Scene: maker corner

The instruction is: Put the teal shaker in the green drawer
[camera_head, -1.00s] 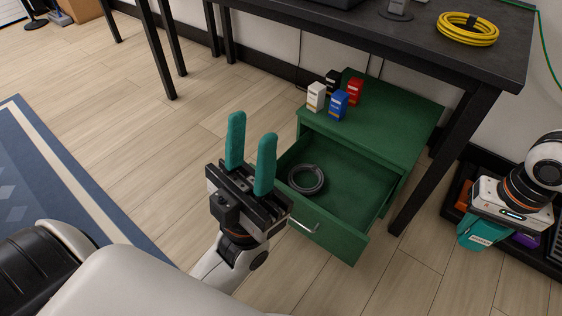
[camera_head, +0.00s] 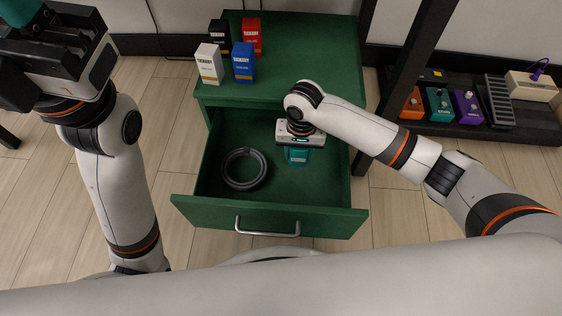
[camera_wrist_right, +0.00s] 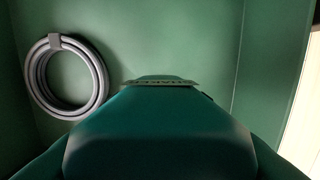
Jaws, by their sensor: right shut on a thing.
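The green drawer (camera_head: 335,222) is pulled open below its green cabinet, with a silver handle on its front. My right gripper (camera_head: 298,150) is inside the drawer opening, right of its middle, pointing down. It is shut on the teal shaker (camera_head: 297,157), which shows mostly hidden below the gripper. The shaker (camera_wrist_right: 160,135) fills the lower middle of the right wrist view, its label edge seen from above. I cannot tell whether it touches the drawer floor. My left gripper (camera_head: 20,15) is at the top left corner, away from the drawer, its fingers largely cut off.
A grey coil (camera_head: 244,169) lies in the drawer, left of the shaker. Several small boxes, including a blue one (camera_head: 243,62), stand on the cabinet top (camera_head: 300,60). A black table leg (camera_head: 415,70) rises right of the cabinet. A pedal rack (camera_head: 500,125) is farther right.

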